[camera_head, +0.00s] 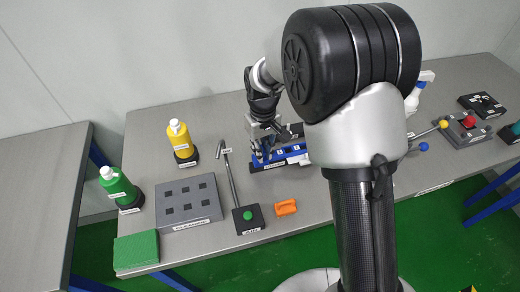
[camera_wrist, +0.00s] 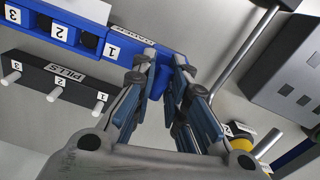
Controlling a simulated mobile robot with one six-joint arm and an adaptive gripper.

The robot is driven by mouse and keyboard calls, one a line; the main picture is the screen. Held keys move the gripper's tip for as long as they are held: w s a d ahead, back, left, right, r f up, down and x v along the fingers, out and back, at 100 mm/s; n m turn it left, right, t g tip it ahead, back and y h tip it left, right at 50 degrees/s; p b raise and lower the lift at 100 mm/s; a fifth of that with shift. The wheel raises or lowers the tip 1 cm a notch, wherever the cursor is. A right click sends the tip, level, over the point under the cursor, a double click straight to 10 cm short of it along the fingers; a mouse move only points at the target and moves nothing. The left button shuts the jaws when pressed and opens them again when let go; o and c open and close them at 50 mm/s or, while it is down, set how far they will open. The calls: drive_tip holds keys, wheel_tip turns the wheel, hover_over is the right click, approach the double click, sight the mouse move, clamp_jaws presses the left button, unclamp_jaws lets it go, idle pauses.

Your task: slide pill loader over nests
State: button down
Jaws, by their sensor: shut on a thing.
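The blue pill loader (camera_wrist: 85,38) shows in the wrist view as a long bar with dark openings and labels 1, 2 and 3. Its right end lies between my fingertips. My gripper (camera_wrist: 165,58) is shut on that end, and the fingers cover part of it. In the head view the blue loader (camera_head: 292,158) is on the bench, with my gripper (camera_head: 262,150) at its left part. A black block (camera_wrist: 60,82) labelled PILLS, with white pegs numbered 1 to 3, lies alongside the loader, apart from it. I cannot clearly make out the nests.
A grey socketed block (camera_head: 188,203), a black box with a green button (camera_head: 248,217) and a lever (camera_head: 227,170) stand left of the loader. An orange piece (camera_head: 286,207) lies in front. Yellow (camera_head: 180,138) and green (camera_head: 118,187) bottles stand further left. My arm hides the bench's middle right.

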drive_tip(key=w+d+p, duration=0.1)
drive_tip(key=w+d, duration=0.1)
drive_tip(key=d, duration=0.5)
drive_tip(key=w+d+p, duration=0.1)
drive_tip(key=w+d, duration=0.1)
drive_tip(key=d, duration=0.6)
drive_tip(key=w+d+p, duration=0.2)
drive_tip(key=d, duration=0.5)
drive_tip(key=shift+w+d+r, duration=0.1)
drive_tip(key=shift+w+d, duration=0.2)
drive_tip(key=shift+d, duration=0.05)
drive_tip(key=c, duration=1.7)
unclamp_jaws()
drive_tip(key=shift+d, duration=0.2)
drive_tip(key=shift+o, duration=0.5)
drive_tip(key=shift+a, duration=0.1)
wheel_tip(320, 180, up, 12)
